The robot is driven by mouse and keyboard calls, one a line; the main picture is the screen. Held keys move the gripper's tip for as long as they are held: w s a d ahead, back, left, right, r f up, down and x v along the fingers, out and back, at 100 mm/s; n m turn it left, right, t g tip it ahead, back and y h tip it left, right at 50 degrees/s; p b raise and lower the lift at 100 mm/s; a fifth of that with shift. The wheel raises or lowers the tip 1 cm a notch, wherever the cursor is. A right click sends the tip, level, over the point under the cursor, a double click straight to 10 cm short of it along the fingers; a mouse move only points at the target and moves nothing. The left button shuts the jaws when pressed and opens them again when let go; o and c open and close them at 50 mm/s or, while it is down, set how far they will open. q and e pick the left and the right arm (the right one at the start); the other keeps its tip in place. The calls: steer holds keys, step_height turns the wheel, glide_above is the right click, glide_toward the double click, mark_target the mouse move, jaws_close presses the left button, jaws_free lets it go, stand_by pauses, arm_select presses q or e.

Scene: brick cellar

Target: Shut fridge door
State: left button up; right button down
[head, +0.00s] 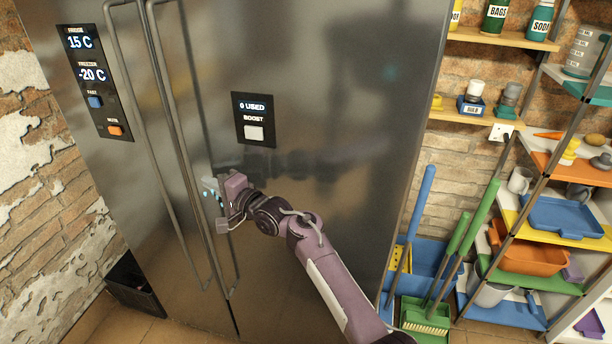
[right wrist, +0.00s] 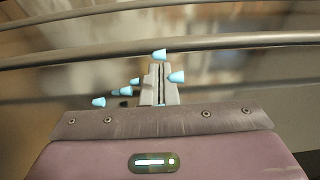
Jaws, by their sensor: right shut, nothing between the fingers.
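The fridge (head: 330,110) is a tall steel unit with two doors side by side. Both doors look flush, and the seam runs between two long vertical bar handles (head: 170,120). My right gripper (head: 212,190) is in front of the right door, close to its handle, below the boost panel. In the right wrist view my right gripper (right wrist: 162,80) is shut and empty, with its fingertips near a handle bar (right wrist: 220,42). I cannot tell whether it touches the bar. My left gripper is not in view.
Shelves with bottles (head: 495,15) and a rack (head: 550,190) of trays and tubs stand right of the fridge. A dark crate (head: 135,285) sits on the floor at the left by the brick wall.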

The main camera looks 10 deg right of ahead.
steer(key=b+v, duration=0.1)
steer(key=v, duration=0.7)
steer(key=s+d+f+n+g+h, duration=0.1)
steer(key=s+d+f+g+h, duration=0.3)
steer(key=f, duration=0.9)
steer(key=s+d+f+n+t+h, duration=0.15)
steer(key=s+f, duration=0.45)
steer(key=f, duration=0.8)
steer(key=s+d+f+n+g+h, duration=0.15)
steer(key=s+d+f, duration=0.3)
steer(key=f, duration=0.85)
steer(key=s+d+f+n+g+h, duration=0.15)
steer(key=s+d+f, duration=0.25)
steer(key=s+f, duration=0.45)
steer(key=s+d+f+n+g+h, duration=0.1)
steer(key=s+d+f+n+g, duration=0.15)
steer(key=s+f, duration=0.6)
steer(key=s+d+f+n+g+h, duration=0.1)
steer(key=s+d, duration=0.4)
steer(key=s, duration=0.7)
steer(key=s+d+f+n+g+h, duration=0.2)
steer(key=s+d+f+g, duration=0.1)
steer(key=s, duration=0.9)
steer(key=shift+s+d+f+n, duration=0.3)
steer(key=shift+d+f, duration=0.25)
steer(key=shift+d, duration=0.4)
steer(key=shift+w, duration=0.15)
